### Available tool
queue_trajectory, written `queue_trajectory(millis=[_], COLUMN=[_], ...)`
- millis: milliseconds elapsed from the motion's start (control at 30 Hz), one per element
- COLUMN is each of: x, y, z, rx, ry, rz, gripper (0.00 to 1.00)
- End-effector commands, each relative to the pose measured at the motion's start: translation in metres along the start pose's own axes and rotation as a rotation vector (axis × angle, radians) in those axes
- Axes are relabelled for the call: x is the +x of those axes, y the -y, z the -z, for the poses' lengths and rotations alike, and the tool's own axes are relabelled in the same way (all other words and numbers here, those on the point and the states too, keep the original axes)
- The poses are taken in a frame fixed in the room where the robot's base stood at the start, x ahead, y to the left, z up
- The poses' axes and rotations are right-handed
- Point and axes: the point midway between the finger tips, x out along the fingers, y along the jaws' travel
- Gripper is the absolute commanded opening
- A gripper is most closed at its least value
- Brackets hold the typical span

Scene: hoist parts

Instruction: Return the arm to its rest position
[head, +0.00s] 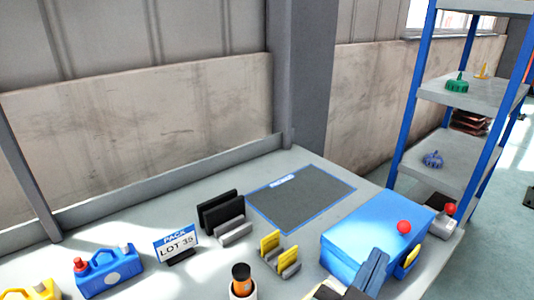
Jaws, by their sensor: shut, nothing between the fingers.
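My gripper (374,264) shows at the bottom edge, right of the middle, as blue-grey fingers pointing up the picture. It is shut and empty. The fingers overlap the front of a blue box (350,238) in the picture; I cannot tell whether they touch it. The rest of my arm is mostly cut off by the bottom edge.
On the grey bench stand a dark holder (220,211), yellow-and-grey parts (279,255), an orange-and-black bottle (241,275), a PACK sign (176,244) and a blue jug (109,272). A blue-edged dark mat (302,198) is bare. Blue-post shelving (440,165) stands right.

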Motion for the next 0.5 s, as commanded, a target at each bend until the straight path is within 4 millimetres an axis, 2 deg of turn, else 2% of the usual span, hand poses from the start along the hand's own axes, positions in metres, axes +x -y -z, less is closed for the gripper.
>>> queue_trajectory(millis=[33, 167, 267, 400, 500], x=[0.0, -0.008, -0.027, -0.07, -0.107], y=[0.016, 0.059, 0.09, 0.119, 0.127], z=[0.02, 0.077, 0.133, 0.212, 0.26], rx=[0.014, 0.035, 0.055, 0.087, 0.111], ry=[-0.044, -0.179, -0.329, -0.567, -0.735], rz=[0.061, 0.23, 0.369, 0.538, 0.627], gripper=[0.0, 0.0, 0.0, 0.0, 0.0])
